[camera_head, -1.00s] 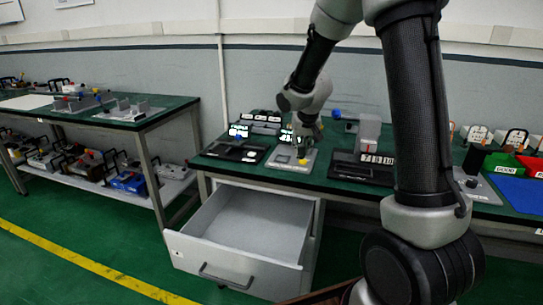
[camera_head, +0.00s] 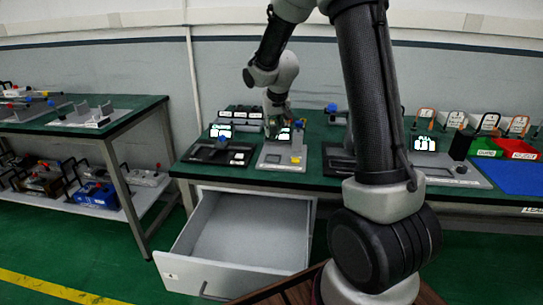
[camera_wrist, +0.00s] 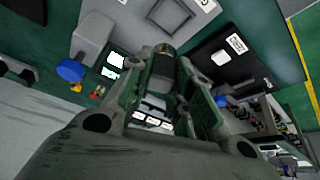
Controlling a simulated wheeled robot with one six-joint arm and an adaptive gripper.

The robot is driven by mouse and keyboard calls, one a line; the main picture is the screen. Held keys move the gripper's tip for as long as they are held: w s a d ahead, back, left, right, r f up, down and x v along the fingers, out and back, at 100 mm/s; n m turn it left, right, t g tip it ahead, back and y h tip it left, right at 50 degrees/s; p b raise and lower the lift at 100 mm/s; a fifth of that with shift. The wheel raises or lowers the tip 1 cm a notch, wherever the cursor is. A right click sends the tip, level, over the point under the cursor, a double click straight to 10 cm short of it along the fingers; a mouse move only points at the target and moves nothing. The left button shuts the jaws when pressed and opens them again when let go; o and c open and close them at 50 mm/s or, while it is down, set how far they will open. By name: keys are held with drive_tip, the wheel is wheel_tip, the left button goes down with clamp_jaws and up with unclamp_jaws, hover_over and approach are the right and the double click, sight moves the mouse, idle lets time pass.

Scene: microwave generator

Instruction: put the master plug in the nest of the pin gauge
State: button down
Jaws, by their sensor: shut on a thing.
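My gripper (camera_head: 276,128) is above the workbench, over the back of a grey instrument (camera_head: 272,160) with a lit display and a small yellow part. In the wrist view its fingers (camera_wrist: 165,62) are closed around a small dark cylindrical piece (camera_wrist: 162,68), seemingly the master plug, mostly hidden between them. The held piece is too small to tell in the head view. I cannot tell for sure which instrument is the pin gauge, and its nest cannot be made out.
A black instrument (camera_head: 217,152) with a display stands to the left. An open, empty drawer (camera_head: 240,238) juts out below the bench. Green and red bins (camera_head: 517,149) and a blue mat (camera_head: 519,177) lie to the right. Another table (camera_head: 75,124) is at the far left.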

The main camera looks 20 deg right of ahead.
wheel_tip(320, 180, down, 7)
drive_tip(key=shift+d+f, duration=0.15)
drive_tip(key=shift+f, duration=0.65)
drive_tip(key=c, duration=1.3)
unclamp_jaws()
drive_tip(key=shift+o, duration=0.2)
drive_tip(key=shift+r, duration=0.1)
